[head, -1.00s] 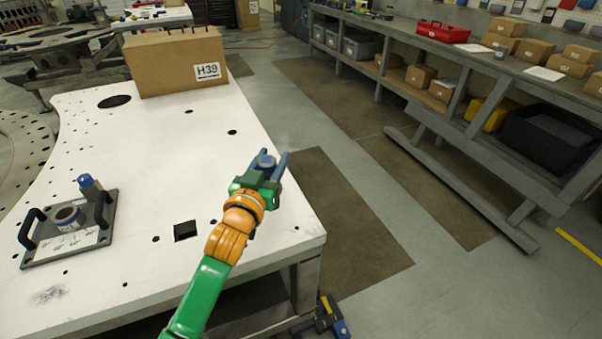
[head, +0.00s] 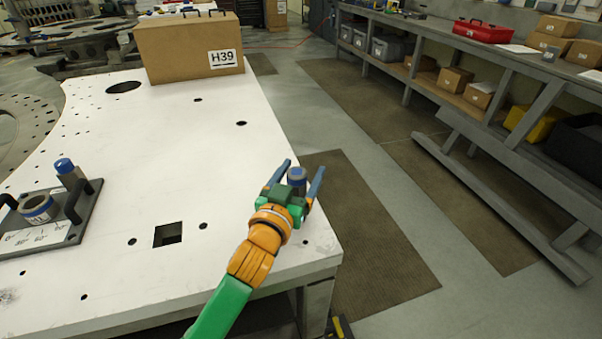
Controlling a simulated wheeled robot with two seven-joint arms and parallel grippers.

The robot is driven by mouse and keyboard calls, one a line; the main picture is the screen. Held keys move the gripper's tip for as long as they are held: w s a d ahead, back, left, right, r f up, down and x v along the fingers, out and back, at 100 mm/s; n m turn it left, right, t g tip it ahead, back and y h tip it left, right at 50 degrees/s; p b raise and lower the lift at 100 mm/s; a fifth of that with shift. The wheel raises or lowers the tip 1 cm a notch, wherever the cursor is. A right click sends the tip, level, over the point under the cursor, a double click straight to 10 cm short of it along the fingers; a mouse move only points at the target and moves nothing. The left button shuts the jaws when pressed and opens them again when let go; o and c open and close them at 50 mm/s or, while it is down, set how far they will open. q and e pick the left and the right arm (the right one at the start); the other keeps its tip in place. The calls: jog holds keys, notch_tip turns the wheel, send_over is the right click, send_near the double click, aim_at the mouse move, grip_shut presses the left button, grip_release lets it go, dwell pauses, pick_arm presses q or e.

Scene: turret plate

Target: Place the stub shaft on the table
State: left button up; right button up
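The blue fingers are spread, with gaps visible on both sides of the shaft. The gripper hides the shaft's lower end, so I cannot tell whether it touches the table. The white table (head: 190,150) lies under and left of the gripper. My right gripper is not in view.
A dark plate (head: 78,226) with handles, a blue-banded ring (head: 38,208) and a blue-capped post (head: 68,172) sits at the table's left. A cardboard box (head: 190,50) marked H39 stands at the back. The table has several holes, including a square one (head: 168,235). Its middle is clear.

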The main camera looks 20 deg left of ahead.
pick_arm(q)
jog(key=shift+s+r, duration=0.1)
jog(key=shift+s, duration=0.05)
jog(key=s+p, duration=0.3)
jog(key=s, duration=0.8)
jog(key=shift+s+a, duration=0.35)
